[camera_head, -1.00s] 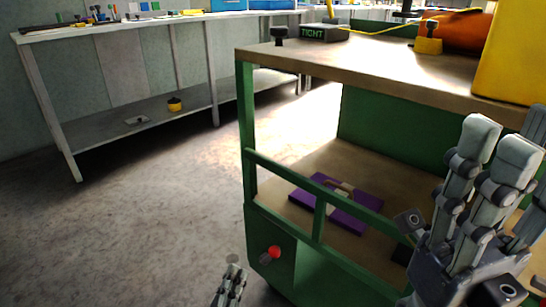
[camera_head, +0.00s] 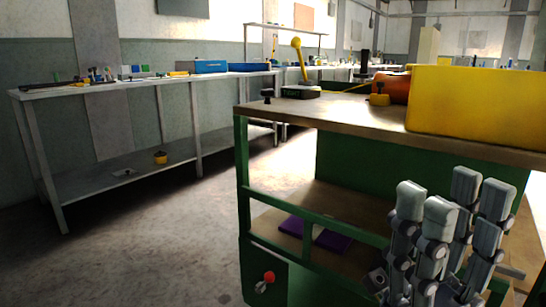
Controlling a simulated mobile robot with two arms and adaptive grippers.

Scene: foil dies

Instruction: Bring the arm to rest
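My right gripper (camera_head: 453,200) is at the lower right, with its fingers pointing up. The fingers stand apart with nothing visible between them. It is in front of the green cart (camera_head: 242,175), whose lower part it partly hides. My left gripper is out of view.
The green cart has a wooden top (camera_head: 350,118) carrying a yellow block (camera_head: 475,105), an orange object (camera_head: 390,88) and a small dark box (camera_head: 300,92). A purple object (camera_head: 332,240) lies on its lower shelf. A long workbench (camera_head: 110,88) stands left. Floor between is clear.

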